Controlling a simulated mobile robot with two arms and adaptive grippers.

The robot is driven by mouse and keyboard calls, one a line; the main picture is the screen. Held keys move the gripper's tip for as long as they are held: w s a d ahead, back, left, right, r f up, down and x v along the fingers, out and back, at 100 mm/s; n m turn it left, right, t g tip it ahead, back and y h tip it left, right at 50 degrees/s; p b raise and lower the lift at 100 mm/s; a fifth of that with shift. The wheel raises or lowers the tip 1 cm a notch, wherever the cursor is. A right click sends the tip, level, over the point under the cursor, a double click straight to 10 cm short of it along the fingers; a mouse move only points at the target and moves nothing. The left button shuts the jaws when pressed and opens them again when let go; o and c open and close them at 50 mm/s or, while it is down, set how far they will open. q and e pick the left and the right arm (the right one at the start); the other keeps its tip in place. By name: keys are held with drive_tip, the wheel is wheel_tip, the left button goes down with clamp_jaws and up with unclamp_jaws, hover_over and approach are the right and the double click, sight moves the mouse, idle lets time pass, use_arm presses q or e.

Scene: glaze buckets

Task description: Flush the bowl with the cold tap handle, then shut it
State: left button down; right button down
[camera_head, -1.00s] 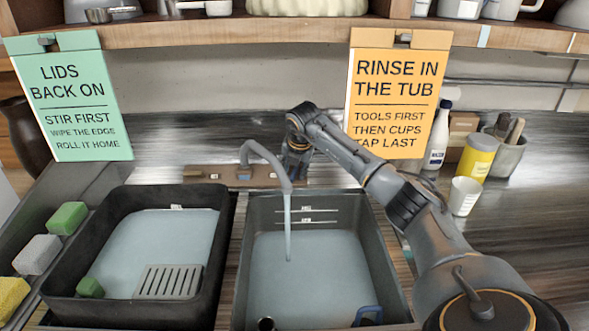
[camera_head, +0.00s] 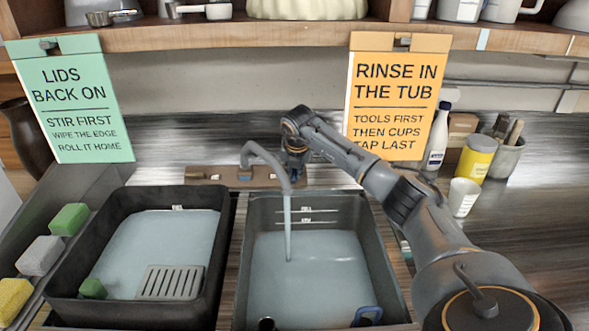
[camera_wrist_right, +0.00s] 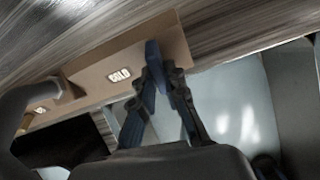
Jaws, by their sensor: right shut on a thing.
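My right gripper (camera_head: 294,172) is at the right end of the brown tap board (camera_head: 232,174), beside the curved grey spout (camera_head: 264,155). In the right wrist view, its fingers (camera_wrist_right: 158,92) are shut on the blue cold tap handle (camera_wrist_right: 149,72), next to the label COLD. The handle is mostly hidden by my arm in the head view. Water (camera_head: 288,230) runs from the spout into the grey right-hand basin (camera_head: 379,235), where water stands. No separate bowl can be made out. My left gripper is out of view.
A black tub (camera_head: 225,250) with water and a grey grate (camera_head: 170,282) stands left. Sponges (camera_head: 40,255) lie at far left. A white cup (camera_head: 463,197), bottles and a pot (camera_head: 507,157) stand right. A shelf (camera_head: 250,35) with hanging signs is above.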

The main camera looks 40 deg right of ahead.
drive_tip(key=shift+n, duration=0.8)
drive_tip(key=c, duration=1.4)
unclamp_jaws()
drive_tip(key=v, duration=1.2)
drive_tip(key=shift+w+a, duration=0.1)
drive_tip(key=shift+w, duration=0.1)
